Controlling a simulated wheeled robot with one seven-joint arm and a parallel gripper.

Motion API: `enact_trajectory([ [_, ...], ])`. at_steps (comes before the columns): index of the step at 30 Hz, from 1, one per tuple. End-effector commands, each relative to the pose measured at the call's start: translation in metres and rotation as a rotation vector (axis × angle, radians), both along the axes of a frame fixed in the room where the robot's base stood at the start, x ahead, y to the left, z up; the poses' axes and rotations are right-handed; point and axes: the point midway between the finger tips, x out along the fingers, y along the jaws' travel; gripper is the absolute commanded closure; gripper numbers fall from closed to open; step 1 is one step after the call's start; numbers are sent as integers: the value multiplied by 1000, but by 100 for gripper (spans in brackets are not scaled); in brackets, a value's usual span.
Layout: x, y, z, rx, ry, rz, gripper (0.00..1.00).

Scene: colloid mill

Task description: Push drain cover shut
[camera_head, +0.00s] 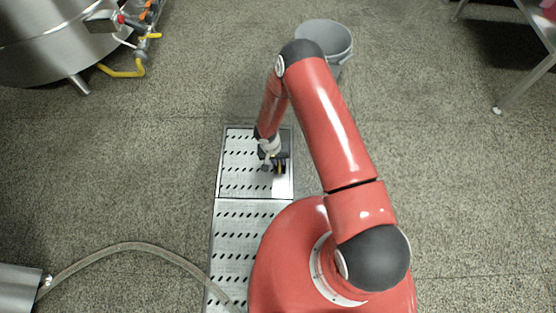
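The drain cover (240,178) is a perforated steel plate with rows of dark slots, set in a metal frame in the floor. It looks about level with its frame, but from above I cannot tell whether it is fully flush. My gripper (278,167) points down over the right part of this cover. Its fingers are small and partly hidden by the wrist, so I cannot tell whether they are open or touch the plate. A second slotted plate (236,232) adjoins it on the near side, partly hidden by my base.
A grey bucket (340,42) stands behind my arm. A hose (130,246) curves over the floor onto the near plate. A steel tank (50,45) with yellow-handled valves is at upper left, and a metal table (540,25) at upper right.

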Motion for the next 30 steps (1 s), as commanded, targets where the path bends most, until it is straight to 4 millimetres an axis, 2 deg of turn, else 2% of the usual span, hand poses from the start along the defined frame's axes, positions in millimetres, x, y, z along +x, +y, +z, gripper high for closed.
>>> enact_trajectory([
  [1,0,0,0,0,0,0,87],
  [4,0,0,0,0,0,0,100],
  [19,0,2,6,-21,-1,2,100],
  [23,1,4,16,-68,0,4,100],
  [30,2,16,50,-233,2,4,100],
])
